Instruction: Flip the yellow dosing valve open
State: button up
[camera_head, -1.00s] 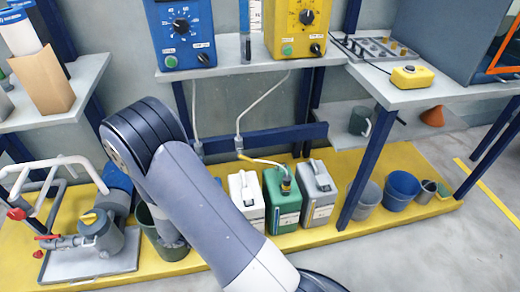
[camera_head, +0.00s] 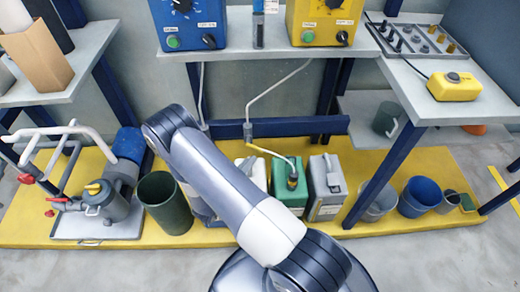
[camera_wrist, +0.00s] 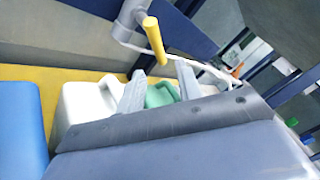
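The dosing valve has a yellow lever (camera_wrist: 155,40) on a grey pipe fitting (camera_wrist: 132,18) in the wrist view. In the head view the yellow lever (camera_head: 262,150) sticks out to the right from the low end of the grey wall pipe, above the canisters. My gripper (camera_wrist: 158,78) is open, with two grey fingers apart and nothing between them. In the wrist view the lever's lower end is just above the gap between the fingertips; I cannot tell the distance in depth. In the head view my arm hides the gripper.
White (camera_head: 252,168), green (camera_head: 289,190) and grey (camera_head: 326,190) canisters stand below the valve on the yellow platform (camera_head: 225,232). A dark green bin (camera_head: 165,205) is left of my arm. A pump (camera_head: 98,205) stands farther left. A blue shelf leg (camera_head: 384,175) rises on the right.

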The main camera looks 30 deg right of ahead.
aim_at(259, 149)
jog(key=b+x, duration=0.1)
jog(key=x, duration=0.6)
jog(key=shift+w+d, duration=0.1)
jog(key=shift+d, duration=0.05)
jog(key=shift+c, duration=0.4)
grip_shut()
